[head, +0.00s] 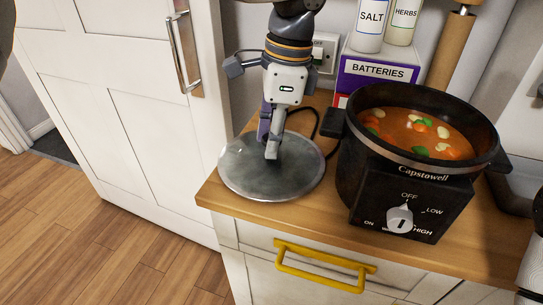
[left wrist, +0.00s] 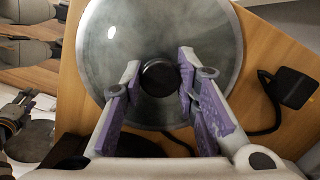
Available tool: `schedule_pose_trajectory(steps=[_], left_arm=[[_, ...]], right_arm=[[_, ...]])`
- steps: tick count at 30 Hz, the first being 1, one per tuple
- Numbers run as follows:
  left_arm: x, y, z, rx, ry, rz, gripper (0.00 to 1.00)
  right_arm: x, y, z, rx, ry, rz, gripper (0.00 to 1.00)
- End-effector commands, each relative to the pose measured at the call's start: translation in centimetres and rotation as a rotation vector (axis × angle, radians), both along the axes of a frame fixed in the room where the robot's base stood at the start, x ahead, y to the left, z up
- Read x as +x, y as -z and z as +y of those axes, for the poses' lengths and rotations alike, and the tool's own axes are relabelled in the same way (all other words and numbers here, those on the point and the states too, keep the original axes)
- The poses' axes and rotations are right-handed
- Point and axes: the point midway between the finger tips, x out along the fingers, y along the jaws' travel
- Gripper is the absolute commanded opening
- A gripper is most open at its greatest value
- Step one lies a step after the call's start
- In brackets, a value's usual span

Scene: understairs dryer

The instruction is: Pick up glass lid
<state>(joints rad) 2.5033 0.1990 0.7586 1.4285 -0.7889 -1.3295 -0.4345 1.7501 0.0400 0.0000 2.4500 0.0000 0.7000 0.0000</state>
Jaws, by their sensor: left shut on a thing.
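The round glass lid (head: 245,180), greyish and see-through with a metal rim, lies level at the left end of the wooden counter. In the left wrist view the lid (left wrist: 105,60) fills the upper middle, with its black knob (left wrist: 159,78) at the centre. My left gripper (head: 271,148) reaches down from above onto the lid's middle. In the left wrist view its purple-padded fingers (left wrist: 160,75) stand on either side of the knob, shut on it. I cannot tell whether the lid still touches the counter.
A black slow cooker (head: 400,190) full of stew stands close to the lid's right. A batteries box (head: 378,72) with salt (head: 371,25) and herbs (head: 403,22) jars is behind. A black plug (left wrist: 291,88) and cord lie near the lid. A yellow drawer handle (head: 325,268) is below.

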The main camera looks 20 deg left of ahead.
Motion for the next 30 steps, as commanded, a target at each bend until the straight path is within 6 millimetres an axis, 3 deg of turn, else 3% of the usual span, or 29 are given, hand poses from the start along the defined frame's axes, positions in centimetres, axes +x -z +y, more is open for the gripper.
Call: schedule_pose_trajectory(steps=[12, 17, 24, 30], left_arm=[[-0.2, 0.5, 0.3, 0.005, 0.0, 0.023, 0.0], [-0.1, -1.7, 0.5, 0.004, -0.001, 0.017, 0.0], [-0.1, -6.5, 0.4, 0.003, -0.002, 0.01, 0.0], [0.0, -6.7, 4.5, 0.001, -0.005, 0.012, 0.0]], right_arm=[[-0.3, 0.3, 0.0, 0.0, 0.0, 0.011, 0.4], [-0.3, 0.3, 0.0, 0.0, 0.0, 0.011, 0.4], [-0.3, 0.3, 0.0, 0.0, 0.0, 0.011, 0.4], [-0.2, 0.2, 0.0, 0.0, 0.0, 0.009, 0.4]])
